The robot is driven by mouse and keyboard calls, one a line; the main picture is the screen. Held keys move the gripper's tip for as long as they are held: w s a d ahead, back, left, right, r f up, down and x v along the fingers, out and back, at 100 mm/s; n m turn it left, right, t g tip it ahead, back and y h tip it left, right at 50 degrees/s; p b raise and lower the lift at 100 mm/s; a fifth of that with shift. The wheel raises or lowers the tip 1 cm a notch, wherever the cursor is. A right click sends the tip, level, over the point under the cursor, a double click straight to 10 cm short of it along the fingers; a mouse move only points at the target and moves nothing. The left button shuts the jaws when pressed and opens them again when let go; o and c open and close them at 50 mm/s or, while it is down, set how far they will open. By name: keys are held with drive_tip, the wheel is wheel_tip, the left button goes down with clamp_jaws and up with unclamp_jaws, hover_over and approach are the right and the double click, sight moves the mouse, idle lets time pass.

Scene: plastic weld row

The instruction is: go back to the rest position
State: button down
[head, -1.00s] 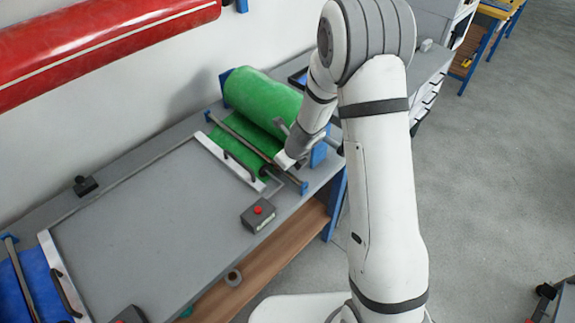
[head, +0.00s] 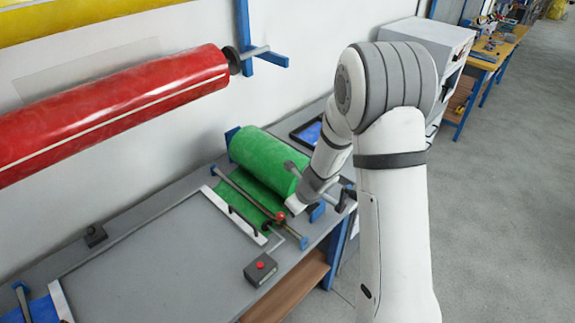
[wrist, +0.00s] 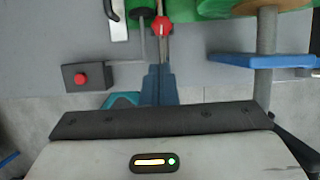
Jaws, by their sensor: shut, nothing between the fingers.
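My gripper (head: 294,206) is at the end of my white arm, which bends down over the right part of the bench in the head view. It is just above a red knob (head: 281,216) by a metal rod, and looks apart from it. In the wrist view, my gripper's dark front edge (wrist: 160,121) fills the lower part, with the red knob (wrist: 162,25) beyond it.
A green film roll (head: 265,160) and its holder rod (wrist: 266,45) are close by. A button box (head: 260,269) sits on the bench top (head: 150,262). A red roll (head: 115,110) hangs on the wall. Open floor (head: 500,150) lies to the right.

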drive_tip(key=s+d+r+n+b, duration=0.1)
drive_tip(key=s+r+n+b, duration=0.1)
drive_tip(key=s+r+n, duration=0.35)
drive_tip(key=s+d+r+n+b, duration=0.1)
drive_tip(key=s+r+n, duration=0.2)
drive_tip(key=r+n, duration=0.5)
drive_tip(key=s+d+r+n+h+b, duration=0.1)
drive_tip(key=s+d+r+n, duration=0.1)
drive_tip(key=s+d+n, duration=0.2)
drive_tip(key=s+d+r+n+h+b, duration=0.2)
drive_tip(key=s+d+r+n, duration=0.1)
drive_tip(key=s+n, duration=0.6)
drive_tip(key=s+d, duration=0.1)
drive_tip(key=s, duration=0.1)
drive_tip(key=shift+s+r+n, duration=0.3)
drive_tip(key=shift+s+n, duration=0.05)
drive_tip(key=shift+s, duration=0.05)
drive_tip(key=c, duration=2.2)
unclamp_jaws()
idle(0.8)
